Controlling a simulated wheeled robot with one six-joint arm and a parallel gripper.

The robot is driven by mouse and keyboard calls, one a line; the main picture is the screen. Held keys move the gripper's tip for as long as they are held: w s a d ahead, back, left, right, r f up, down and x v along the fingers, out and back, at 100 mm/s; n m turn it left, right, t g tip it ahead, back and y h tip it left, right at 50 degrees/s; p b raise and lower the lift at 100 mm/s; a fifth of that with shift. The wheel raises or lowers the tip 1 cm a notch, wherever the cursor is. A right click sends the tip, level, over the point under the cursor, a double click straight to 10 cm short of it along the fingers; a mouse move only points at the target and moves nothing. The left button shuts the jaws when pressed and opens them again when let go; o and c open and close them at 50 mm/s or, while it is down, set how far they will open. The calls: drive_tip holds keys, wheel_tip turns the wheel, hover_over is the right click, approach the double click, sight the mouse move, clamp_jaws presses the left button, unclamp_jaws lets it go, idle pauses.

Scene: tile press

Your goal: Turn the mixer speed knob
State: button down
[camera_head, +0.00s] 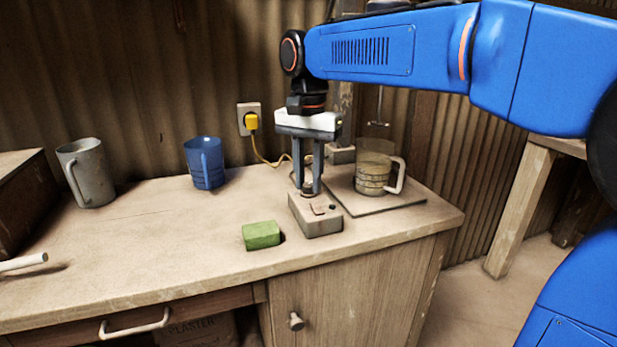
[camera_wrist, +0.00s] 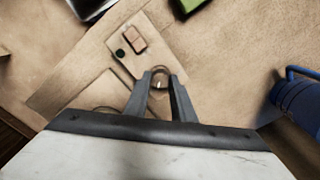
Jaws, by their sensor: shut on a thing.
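The mixer's beige control box (camera_head: 319,223) sits on the bench, with a rocker switch on its top. The speed knob (camera_wrist: 160,78) is a small round piece on the box's top, between my fingertips in the wrist view. My gripper (camera_head: 309,188) points straight down over the box and is shut on the knob; it also shows in the wrist view (camera_wrist: 160,84). The fingers partly hide the knob in the head view. A clear mixing jug (camera_head: 374,172) with a grey handle stands on the mixer's flat base plate (camera_head: 385,209), right of the box.
A green block (camera_head: 261,235) lies left of the box. A blue mug (camera_head: 205,163) and a grey jug (camera_head: 88,173) stand farther left. A yellow plug (camera_head: 251,121) with its cord is at the wall behind. Bench space at left centre is clear.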

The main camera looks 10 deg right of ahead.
sight(309, 184)
drive_tip(key=shift+m, duration=0.7)
drive_tip(key=c, duration=1.5)
unclamp_jaws()
wheel_tip(309, 184, up, 17)
drive_tip(key=shift+r, duration=0.2)
